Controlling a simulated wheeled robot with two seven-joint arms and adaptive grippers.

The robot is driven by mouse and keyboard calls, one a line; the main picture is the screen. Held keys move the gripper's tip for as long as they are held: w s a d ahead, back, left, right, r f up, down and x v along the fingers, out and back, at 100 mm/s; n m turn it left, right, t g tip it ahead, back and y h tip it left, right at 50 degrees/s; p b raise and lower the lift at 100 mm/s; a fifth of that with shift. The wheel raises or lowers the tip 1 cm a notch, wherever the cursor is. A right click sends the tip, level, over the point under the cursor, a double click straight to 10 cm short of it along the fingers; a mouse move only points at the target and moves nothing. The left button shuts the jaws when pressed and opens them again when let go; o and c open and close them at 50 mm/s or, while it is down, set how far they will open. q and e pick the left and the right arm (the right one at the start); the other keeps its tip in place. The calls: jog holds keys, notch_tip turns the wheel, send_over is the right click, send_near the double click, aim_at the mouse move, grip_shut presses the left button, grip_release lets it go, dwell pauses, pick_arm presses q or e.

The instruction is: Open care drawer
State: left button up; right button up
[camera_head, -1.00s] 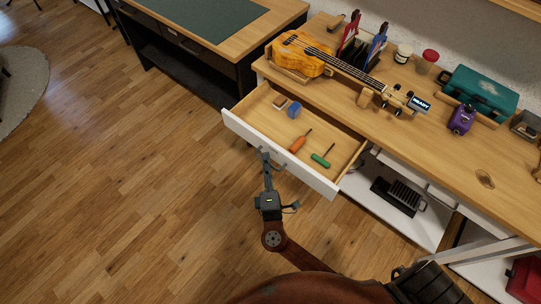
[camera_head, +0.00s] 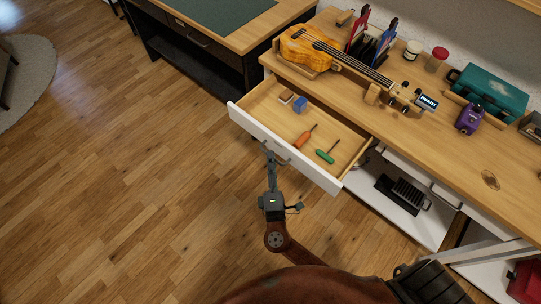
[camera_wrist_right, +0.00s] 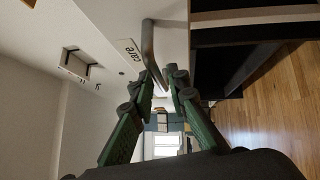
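The care drawer (camera_head: 290,148), with a white front and wooden inside, is pulled out of the bench at the centre of the head view. Its "care" label (camera_wrist_right: 130,51) and grey bar handle (camera_wrist_right: 149,40) show in the wrist view. My right gripper (camera_head: 268,154) is at the handle, in front of the drawer. In the wrist view its green-padded fingers (camera_wrist_right: 163,76) close in around the bar's near end, which lies between the tips. The contact is partly hidden. My left gripper is not in view.
The drawer holds an orange-handled tool (camera_head: 304,138), a green-handled tool (camera_head: 325,156), a blue block (camera_head: 300,104) and a brown block (camera_head: 286,96). A ukulele (camera_head: 306,48) and teal case (camera_head: 490,92) sit on the bench top. The wooden floor (camera_head: 130,180) at left is clear.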

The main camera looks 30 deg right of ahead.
jog(key=v, duration=1)
jog(key=shift+s+f, duration=0.1)
